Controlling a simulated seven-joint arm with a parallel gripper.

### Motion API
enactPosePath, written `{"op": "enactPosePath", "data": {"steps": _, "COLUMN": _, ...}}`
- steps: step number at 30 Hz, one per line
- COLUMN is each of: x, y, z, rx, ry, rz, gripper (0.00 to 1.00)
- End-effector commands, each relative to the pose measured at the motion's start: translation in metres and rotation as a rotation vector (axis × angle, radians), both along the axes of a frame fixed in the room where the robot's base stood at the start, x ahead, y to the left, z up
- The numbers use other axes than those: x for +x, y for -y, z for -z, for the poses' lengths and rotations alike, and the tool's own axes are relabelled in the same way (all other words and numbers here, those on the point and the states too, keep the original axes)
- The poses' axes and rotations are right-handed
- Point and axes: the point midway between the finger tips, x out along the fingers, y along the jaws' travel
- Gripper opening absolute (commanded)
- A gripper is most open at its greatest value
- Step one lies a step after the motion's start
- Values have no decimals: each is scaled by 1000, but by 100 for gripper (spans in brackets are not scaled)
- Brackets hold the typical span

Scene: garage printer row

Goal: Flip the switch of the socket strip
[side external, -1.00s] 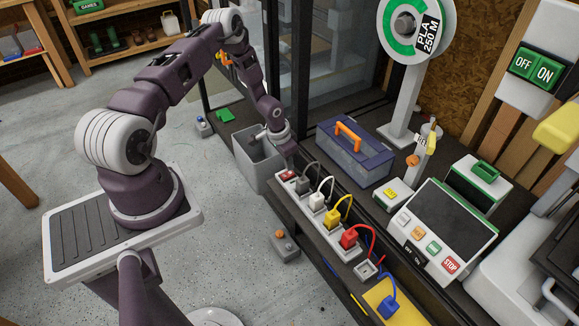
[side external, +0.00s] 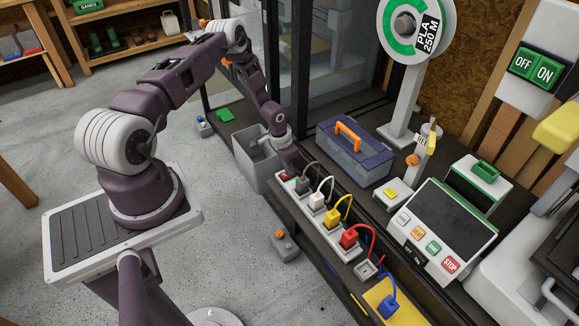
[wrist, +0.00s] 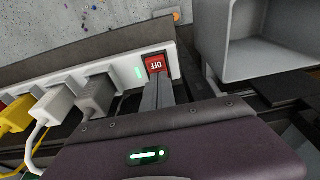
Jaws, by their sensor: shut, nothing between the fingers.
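The white socket strip (side external: 316,218) runs along the bench's front edge, with several plugs in it. A small green light (wrist: 139,73) glows beside the switch. My gripper (wrist: 158,82) is shut and empty. Its grey fingertips reach the near edge of the switch in the wrist view; I cannot tell whether they touch it. In the side view my gripper (side external: 292,170) is right over that end and partly hides the switch (side external: 285,177).
Grey (side external: 305,185), white (side external: 317,201), yellow (side external: 333,217) and red (side external: 349,238) plugs with cords line the strip. A grey open bin (side external: 256,158) stands beside its switch end. A blue toolbox (side external: 352,155) sits behind, and a control panel (side external: 440,225) stands right.

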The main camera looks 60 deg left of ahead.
Motion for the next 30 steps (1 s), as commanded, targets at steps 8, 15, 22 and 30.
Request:
{"op": "enactPosePath", "data": {"steps": 8, "x": -11, "y": 0, "z": -3, "rx": 0, "ry": 1, "rz": -1, "gripper": 0}}
{"op": "enactPosePath", "data": {"steps": 15, "x": -12, "y": 0, "z": -3, "rx": 0, "ry": 1, "rz": -1, "gripper": 0}}
{"op": "enactPosePath", "data": {"steps": 22, "x": -11, "y": -1, "z": -33, "rx": 2, "ry": 4, "rz": 0, "gripper": 0}}
{"op": "enactPosePath", "data": {"steps": 30, "x": -13, "y": -1, "z": -100, "rx": 2, "ry": 4, "rz": 0, "gripper": 0}}
